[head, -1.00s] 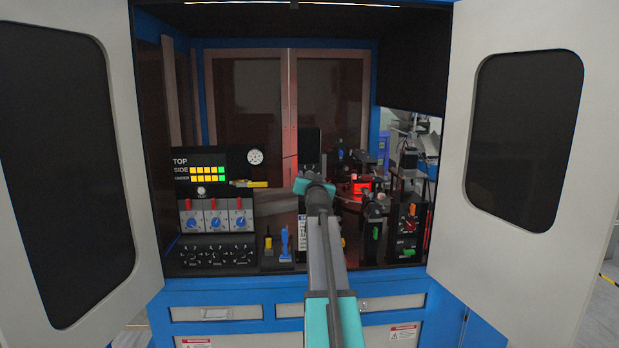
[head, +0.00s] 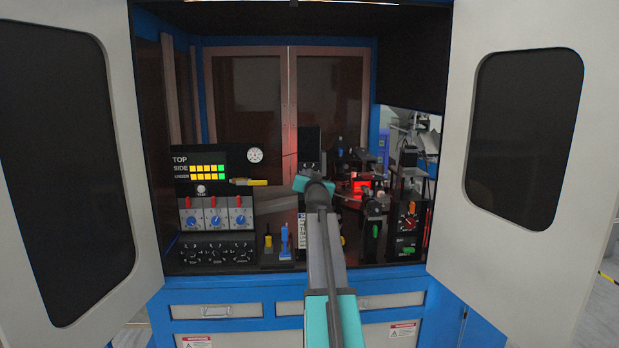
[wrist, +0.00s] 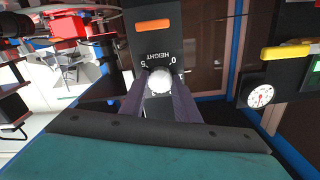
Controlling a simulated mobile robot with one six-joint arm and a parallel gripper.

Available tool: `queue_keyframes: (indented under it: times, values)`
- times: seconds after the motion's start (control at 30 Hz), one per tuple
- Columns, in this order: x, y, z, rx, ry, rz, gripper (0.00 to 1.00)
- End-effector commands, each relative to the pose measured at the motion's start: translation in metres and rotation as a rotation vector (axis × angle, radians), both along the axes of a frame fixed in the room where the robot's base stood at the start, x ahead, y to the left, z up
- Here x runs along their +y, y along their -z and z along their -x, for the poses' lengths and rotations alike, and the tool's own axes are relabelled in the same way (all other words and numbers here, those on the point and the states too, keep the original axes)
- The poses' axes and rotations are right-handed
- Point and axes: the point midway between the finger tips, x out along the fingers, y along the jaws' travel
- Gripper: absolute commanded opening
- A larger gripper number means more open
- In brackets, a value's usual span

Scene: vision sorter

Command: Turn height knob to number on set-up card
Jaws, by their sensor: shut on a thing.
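The height knob (wrist: 160,82) is a pale round knob on a dark panel in the wrist view. The panel (wrist: 148,38) has the word HEIGHT, the numerals 5 and 0, and an orange bar, all seen at an angle or upside down. My gripper (wrist: 159,88) is shut on the height knob, with a dark finger on either side of it. In the head view the upper part of the dark height column (head: 309,142) shows behind my arm, which hides the knob and gripper. I cannot make out a set-up card or the knob's exact setting.
A black panel (head: 190,158) with yellow and green lights and a gauge (head: 255,155) stands at the left. Three blue knobs (head: 213,221) sit below it. A control box (head: 408,222) with red and green parts stands at the right. Open cabinet doors (head: 530,60) flank the space.

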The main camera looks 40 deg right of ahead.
Motion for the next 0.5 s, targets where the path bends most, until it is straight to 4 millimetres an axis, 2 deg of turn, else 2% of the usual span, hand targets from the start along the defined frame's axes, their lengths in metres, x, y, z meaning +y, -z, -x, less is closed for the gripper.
queue_keyframes:
  times: [0.5]
  values:
    - [-0.0001,-0.0005,-0.0006,-0.148,-0.001,-0.175,0.06]
